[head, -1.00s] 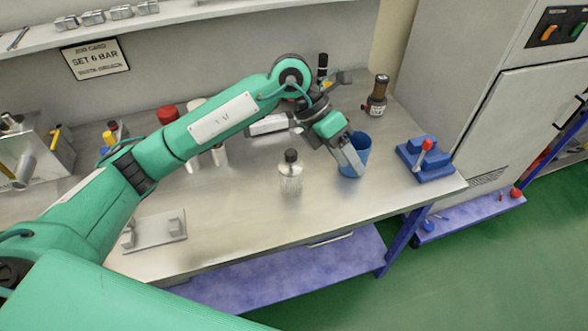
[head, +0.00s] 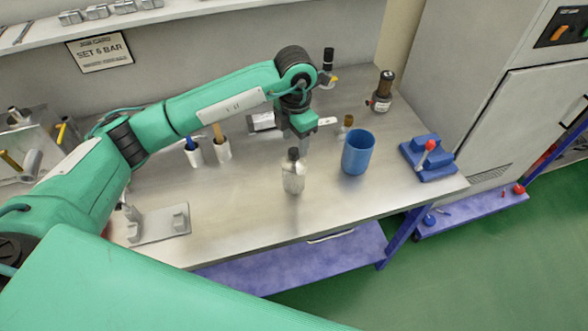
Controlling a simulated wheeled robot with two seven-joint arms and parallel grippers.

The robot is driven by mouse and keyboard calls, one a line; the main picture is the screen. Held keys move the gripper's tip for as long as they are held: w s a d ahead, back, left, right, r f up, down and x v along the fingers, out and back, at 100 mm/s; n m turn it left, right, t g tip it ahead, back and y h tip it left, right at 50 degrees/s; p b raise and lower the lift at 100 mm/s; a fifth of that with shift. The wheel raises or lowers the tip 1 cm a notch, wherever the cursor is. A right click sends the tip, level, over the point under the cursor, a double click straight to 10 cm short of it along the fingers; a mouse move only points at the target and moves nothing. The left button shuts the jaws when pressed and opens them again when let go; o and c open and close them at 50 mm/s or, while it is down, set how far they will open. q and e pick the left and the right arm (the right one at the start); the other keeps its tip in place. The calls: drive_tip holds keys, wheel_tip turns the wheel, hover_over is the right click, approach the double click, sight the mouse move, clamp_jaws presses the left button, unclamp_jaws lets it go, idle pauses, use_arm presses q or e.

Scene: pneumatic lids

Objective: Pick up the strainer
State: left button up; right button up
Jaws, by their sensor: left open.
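My left gripper (head: 303,146) points down over the bench, behind the clear bottle with a black cap (head: 293,177). It is open; its fingertips are partly hidden by the bottle, and I see nothing held in it. A small brass-coloured piece (head: 347,122) stands behind the blue cup (head: 358,153), to the right of the gripper and apart from it. It may be the strainer, but it is too small to be sure. My right gripper is not in view.
A blue fixture with a red-knobbed lever (head: 424,160) stands at the bench's right end. White holders with handles (head: 222,150) are left of the gripper. The front middle of the bench (head: 235,220) is clear.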

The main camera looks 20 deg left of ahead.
sight(294, 150)
use_arm(q)
drive_tip(key=shift+a+f+p, duration=0.1)
drive_tip(key=shift+f+p, duration=1.6)
drive_tip(key=shift+f, duration=1.1)
drive_tip(key=shift+c, duration=0.2)
clamp_jaws()
